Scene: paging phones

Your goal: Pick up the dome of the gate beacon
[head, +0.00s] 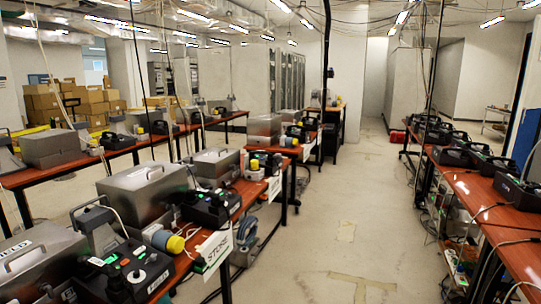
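Several small beacon-like items with yellow parts stand along the table row on the left. Another (255,166) stands farther back near a second white sign (273,188). A third (289,142) stands farther off near another white sign (308,150). The writing on these two signs is too small to read, so I cannot tell which beacon is the gate one. Neither of my grippers is in view.
The STORE sign (218,246) hangs at the near table's (184,262) edge. Metal cases (146,192) and black phone units (130,272) crowd that table. A right-hand table (478,190) holds more black units. The aisle floor (350,190) between is clear. Cardboard boxes (90,98) stand back left.

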